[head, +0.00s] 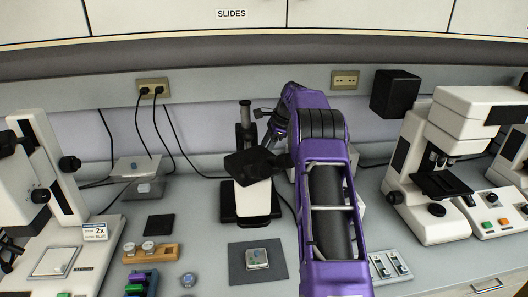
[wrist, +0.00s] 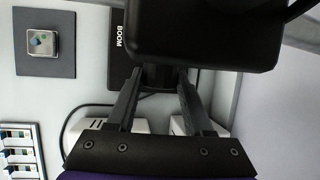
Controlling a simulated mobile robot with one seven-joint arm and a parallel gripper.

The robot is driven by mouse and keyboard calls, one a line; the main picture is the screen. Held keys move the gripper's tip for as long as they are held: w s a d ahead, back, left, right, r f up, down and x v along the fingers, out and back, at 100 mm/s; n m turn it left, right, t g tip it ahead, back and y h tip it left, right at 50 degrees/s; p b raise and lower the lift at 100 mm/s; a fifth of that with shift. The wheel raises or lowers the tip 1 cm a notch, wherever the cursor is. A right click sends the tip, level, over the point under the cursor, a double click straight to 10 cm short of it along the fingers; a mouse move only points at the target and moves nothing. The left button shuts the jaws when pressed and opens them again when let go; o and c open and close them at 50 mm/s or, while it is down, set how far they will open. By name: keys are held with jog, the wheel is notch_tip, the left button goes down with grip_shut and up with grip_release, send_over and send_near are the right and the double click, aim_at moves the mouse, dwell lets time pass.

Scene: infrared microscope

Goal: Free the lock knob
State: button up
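The boom stand shows in the head view with a dark upright column (head: 245,115), a black head (head: 255,164) and a white body (head: 254,198). Its black base, labelled BOOM, shows in the wrist view (wrist: 120,45). My gripper (head: 268,128) is at the column's right side, behind the black head. In the wrist view my gripper (wrist: 161,74) has its two fingers spread apart. A dark part (wrist: 160,78) shows between or just beyond the fingertips; I cannot tell whether it is the lock knob or whether the fingers touch it. A large black block hides what lies beyond.
A dark mat (head: 238,275) with a small sample lies in front of the stand. A white microscope (head: 425,165) stands right, another (head: 50,165) left. A switch panel (head: 390,265) lies near my arm. Cables hang from the wall outlet (head: 153,88).

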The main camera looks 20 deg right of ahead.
grip_shut()
jog(key=shift+f+b, duration=0.1)
jog(key=shift+b, duration=0.3)
jog(key=t+b, duration=0.1)
jog(key=b, duration=0.2)
jog(key=shift+s+f, duration=0.1)
jog(key=shift+f, duration=0.2)
jog(key=t+b, duration=0.1)
jog(key=b, duration=0.2)
jog(key=shift+s+h, duration=0.1)
jog(key=shift+h, duration=0.2)
jog(key=t+b, duration=0.1)
jog(key=n+t+b, duration=0.1)
jog(key=shift+s+r+t, duration=0.1)
jog(key=shift+s+t, duration=0.1)
jog(key=shift+t, duration=0.2)
jog(key=shift+n+t+h+b, duration=0.35)
jog(key=shift+t+h, duration=0.15)
jog(key=shift+t, duration=1)
jog(key=shift+a+t, duration=0.1)
jog(key=shift+t, duration=0.3)
